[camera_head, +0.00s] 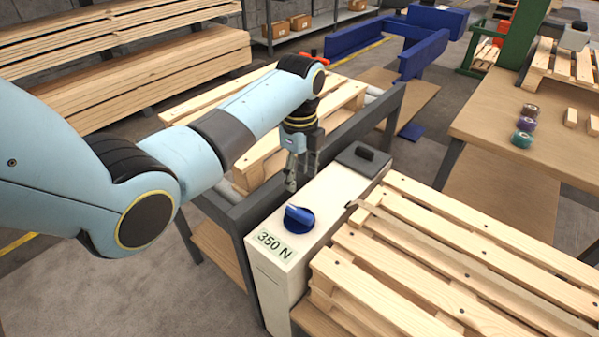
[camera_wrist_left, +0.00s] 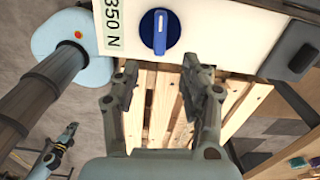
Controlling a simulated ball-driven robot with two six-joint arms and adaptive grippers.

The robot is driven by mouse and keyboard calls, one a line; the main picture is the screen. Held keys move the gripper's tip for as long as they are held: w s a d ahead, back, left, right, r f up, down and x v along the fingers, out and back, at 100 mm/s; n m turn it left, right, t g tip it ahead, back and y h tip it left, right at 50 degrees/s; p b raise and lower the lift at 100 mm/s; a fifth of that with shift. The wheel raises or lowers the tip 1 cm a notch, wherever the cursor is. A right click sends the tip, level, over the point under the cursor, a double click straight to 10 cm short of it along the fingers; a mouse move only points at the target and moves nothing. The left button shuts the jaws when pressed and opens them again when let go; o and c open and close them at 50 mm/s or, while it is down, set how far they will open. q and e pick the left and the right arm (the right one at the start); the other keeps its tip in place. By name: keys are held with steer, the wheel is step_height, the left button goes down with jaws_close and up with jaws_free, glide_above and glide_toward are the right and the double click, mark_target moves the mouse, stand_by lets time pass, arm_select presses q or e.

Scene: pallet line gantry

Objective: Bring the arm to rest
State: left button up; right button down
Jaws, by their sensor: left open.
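My left arm, pale blue with dark joints, reaches in from the left in the head view. Its left gripper (camera_head: 302,176) points down close to the white control box, behind the blue knob. In the left wrist view the two fingers (camera_wrist_left: 163,88) are apart with nothing between them; pallet slats show beyond them. At the lower left of that view, a small pale blue and dark part looks like my right gripper (camera_wrist_left: 52,155); its jaws are unclear. The right arm does not show in the head view.
The white box (camera_head: 268,264) carries a blue knob (camera_head: 299,219), a "350 N" label (camera_head: 274,245) and a dark block (camera_head: 363,158). A pallet (camera_head: 440,255) lies to its right. A wooden table (camera_head: 490,120) with several tape rolls stands at right. Stacked boards (camera_head: 130,60) fill the back left.

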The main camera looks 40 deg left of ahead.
stand_by(0.3)
arm_select(q)
steer(key=s+d+n+t, duration=0.1)
steer(key=s+n, duration=0.6)
steer(key=s, duration=0.5)
steer(key=s+d+r+n+t, duration=0.2)
steer(key=s+r+n, duration=0.7)
steer(key=s, duration=0.5)
step_height(320, 180, down, 32)
steer(key=s+a+n+y+b, duration=0.1)
steer(key=s+a+b, duration=0.15)
steer(key=b, duration=0.25)
steer(key=s+f+g+b, duration=0.2)
steer(key=s+f+b, duration=0.1)
steer(key=s+f, duration=1.5)
steer(key=shift+s+a+f, duration=0.15)
steer(key=shift+a+f, duration=0.2)
